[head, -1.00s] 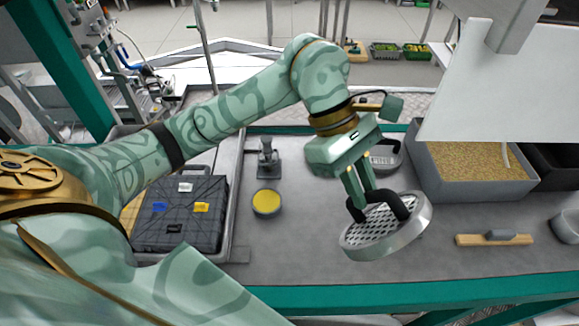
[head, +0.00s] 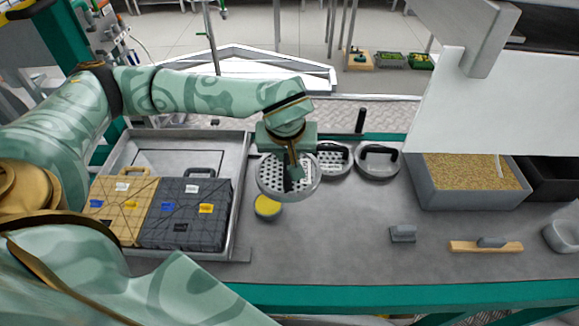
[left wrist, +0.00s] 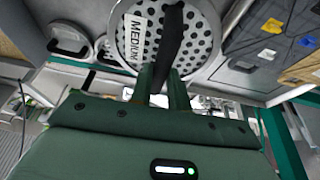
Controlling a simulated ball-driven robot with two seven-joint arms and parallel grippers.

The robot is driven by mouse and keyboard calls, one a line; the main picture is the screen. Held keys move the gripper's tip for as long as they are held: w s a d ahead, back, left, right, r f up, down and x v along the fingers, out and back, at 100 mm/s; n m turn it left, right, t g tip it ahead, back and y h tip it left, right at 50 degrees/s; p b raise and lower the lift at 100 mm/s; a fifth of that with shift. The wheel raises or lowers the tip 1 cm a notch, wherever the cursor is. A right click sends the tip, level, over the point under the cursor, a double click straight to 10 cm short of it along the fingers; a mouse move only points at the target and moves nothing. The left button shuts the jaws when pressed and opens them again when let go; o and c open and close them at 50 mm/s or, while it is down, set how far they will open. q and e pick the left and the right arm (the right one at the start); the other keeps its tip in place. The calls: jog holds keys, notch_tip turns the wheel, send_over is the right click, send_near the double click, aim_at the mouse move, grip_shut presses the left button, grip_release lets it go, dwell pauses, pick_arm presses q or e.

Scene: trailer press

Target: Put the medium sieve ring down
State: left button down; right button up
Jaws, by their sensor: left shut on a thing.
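The medium sieve ring (head: 268,178) is a round grey ring with a perforated plate and a dark handle. In the left wrist view (left wrist: 208,45) its white label reads MEDIUM. My left gripper (head: 294,171) is shut on its handle, and the two fingers (left wrist: 160,85) show on either side of it. The ring is over the back middle of the bench, left of two other sieve rings. I cannot tell whether it touches the bench top. My right gripper is not in view.
A perforated ring (head: 334,167) and another handled ring (head: 378,165) sit close on the right. A yellow-topped cup (head: 267,206) is just in front. Tan (head: 118,205) and dark (head: 186,220) cases lie in a tray at left. The front middle bench is clear.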

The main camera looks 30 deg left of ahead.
pick_arm(q)
jog(key=w+f, duration=0.1)
jog(key=w+a+f, duration=0.1)
jog(key=f, duration=0.1)
jog(key=w+f, duration=0.1)
jog(key=f, duration=0.1)
jog(key=shift+w+a+b, duration=0.2)
jog(key=shift+a+b, duration=0.1)
jog(key=shift+b, duration=0.05)
jog(key=shift+s+x, duration=0.15)
jog(key=shift+x, duration=0.7)
jog(key=shift+s+x, duration=0.15)
jog(key=shift+x, duration=0.75)
jog(key=shift+d+f, duration=0.15)
jog(key=shift+f+b, duration=0.3)
jog(key=shift+f, duration=0.25)
jog(key=c, duration=1.3)
grip_release()
jog(key=shift+s, duration=0.1)
jog(key=shift+c, duration=0.2)
jog(key=shift+r, duration=0.4)
jog(key=p+v, duration=0.1)
jog(key=v, duration=1.1)
jog(key=shift+r+p, duration=0.2)
jog(key=shift+p, duration=0.2)
